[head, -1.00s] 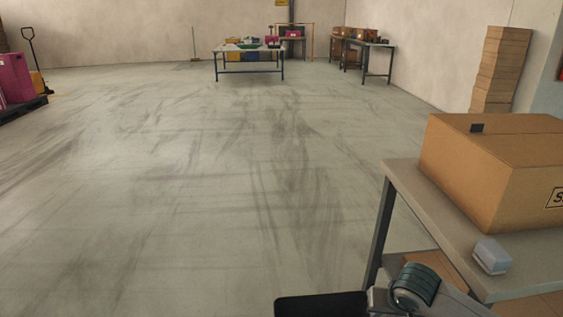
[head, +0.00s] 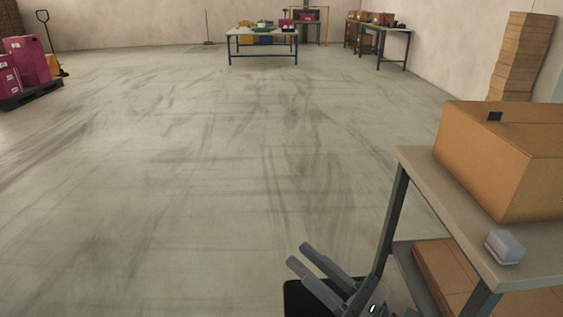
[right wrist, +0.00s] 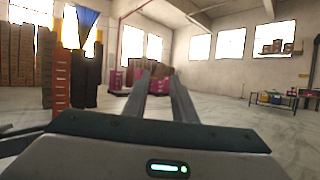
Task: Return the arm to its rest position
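My right gripper (head: 308,267) is low in the head view, left of the near table's leg. Its two grey fingers are apart with nothing between them. In the right wrist view the fingers (right wrist: 158,78) point out over the open floor, with a visible gap and no object between them. My left gripper is in neither view.
A grey table (head: 412,160) at the right bears a large cardboard box (head: 505,170) and a small pale block (head: 505,246). Its lower shelf holds cardboard (head: 440,272). A pallet with magenta boxes (head: 28,62) stands far left. The middle floor is clear.

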